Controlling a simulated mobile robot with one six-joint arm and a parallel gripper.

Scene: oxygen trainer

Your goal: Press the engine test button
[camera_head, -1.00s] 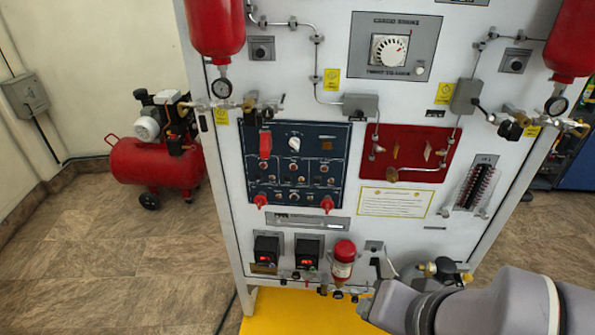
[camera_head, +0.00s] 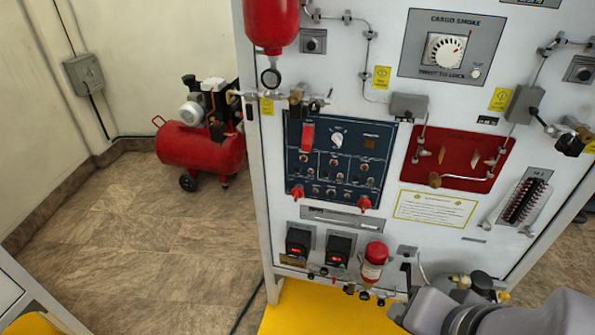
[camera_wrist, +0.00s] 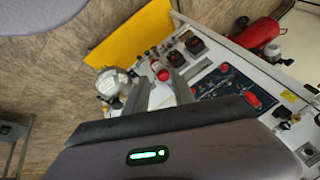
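The blue control panel (camera_head: 339,160) is on the front of the white trainer, with a red guarded switch (camera_head: 307,137), a white knob and several small buttons and toggles. The labels are too small to read, so I cannot tell which is the engine test button. The blue panel also shows in the wrist view (camera_wrist: 226,82). My gripper (camera_wrist: 158,76) appears open and empty in the wrist view, its two grey fingers apart. They point towards the trainer's lower front, beside the blue panel and not touching it. In the head view, my arm is at the lower right, below and right of the panel.
A red-topped bottle (camera_head: 373,262) and two small black displays (camera_head: 298,241) sit below the panel. A red plate (camera_head: 455,160) with pipes is to its right. A red compressor (camera_head: 200,148) stands by the wall.

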